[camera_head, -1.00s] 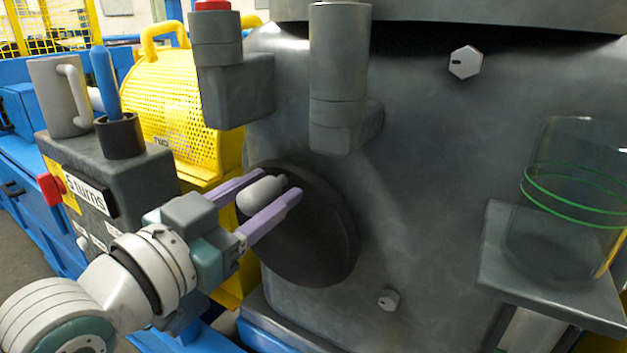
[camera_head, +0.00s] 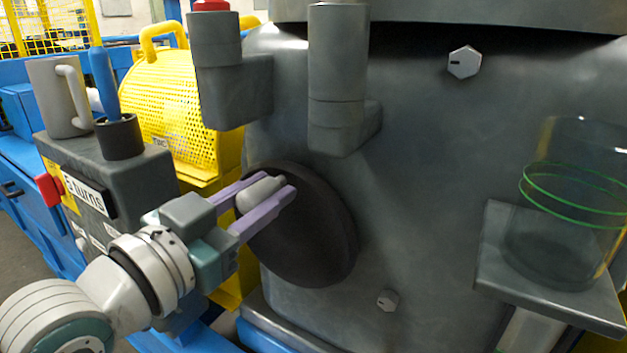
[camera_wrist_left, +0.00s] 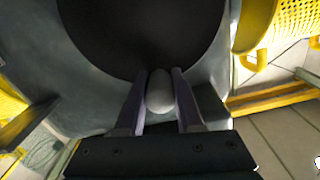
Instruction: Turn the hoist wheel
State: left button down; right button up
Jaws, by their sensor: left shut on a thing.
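The hoist wheel (camera_head: 310,235) is a dark round disc on the face of the grey machine housing. A light grey handle knob (camera_head: 260,194) sticks out near its upper left edge. My left gripper (camera_head: 264,198) is shut on this knob, with one purple finger on each side. In the left wrist view the knob (camera_wrist_left: 160,92) sits between the two fingers (camera_wrist_left: 160,95), and the dark wheel (camera_wrist_left: 140,35) fills the top. My right gripper is not in view.
A grey box with a "5 turns" label (camera_head: 85,194) stands left, holding a mug (camera_head: 55,95) and a blue-handled tool in a cup. A yellow perforated guard (camera_head: 170,110) is behind. A glass cylinder with green rings (camera_head: 565,220) sits on a right ledge. Two grey cylinders project above the wheel.

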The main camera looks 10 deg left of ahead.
aim_at(336, 245)
pick_arm(q)
jog(key=shift+d, duration=0.1)
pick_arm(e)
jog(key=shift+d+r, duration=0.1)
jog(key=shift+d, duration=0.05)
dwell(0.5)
